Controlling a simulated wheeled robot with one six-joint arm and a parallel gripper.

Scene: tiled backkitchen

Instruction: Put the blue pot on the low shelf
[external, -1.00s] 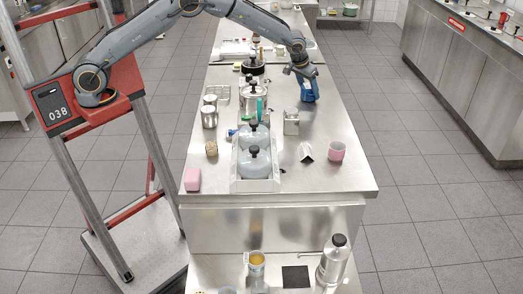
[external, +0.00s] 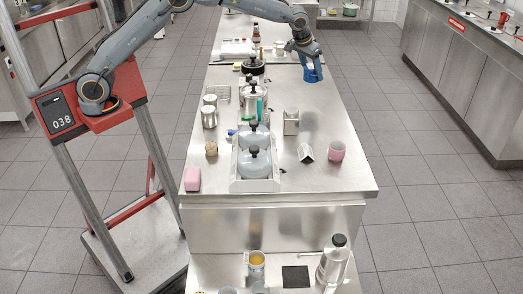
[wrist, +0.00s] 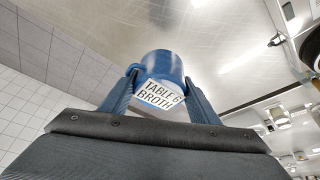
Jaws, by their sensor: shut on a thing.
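The blue pot (external: 312,72) is at the far right part of the steel counter, held in my gripper (external: 307,56). In the wrist view the blue pot (wrist: 160,62) sits between the two fingers and has a white label reading "TABLE 6 BROTH". My gripper (wrist: 158,88) is shut on it. I cannot tell whether its base is clear of the counter. The low shelf (external: 222,270) is the steel surface below the counter's near end. A black square mat (external: 296,276) lies on it.
A yellow-topped can (external: 256,266) and a steel flask (external: 333,260) flank the mat. On the counter are a rack of grey lidded jars (external: 254,160), a steel canister (external: 291,122), a bent metal piece (external: 305,153), a pink cup (external: 337,150) and a pink block (external: 192,179).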

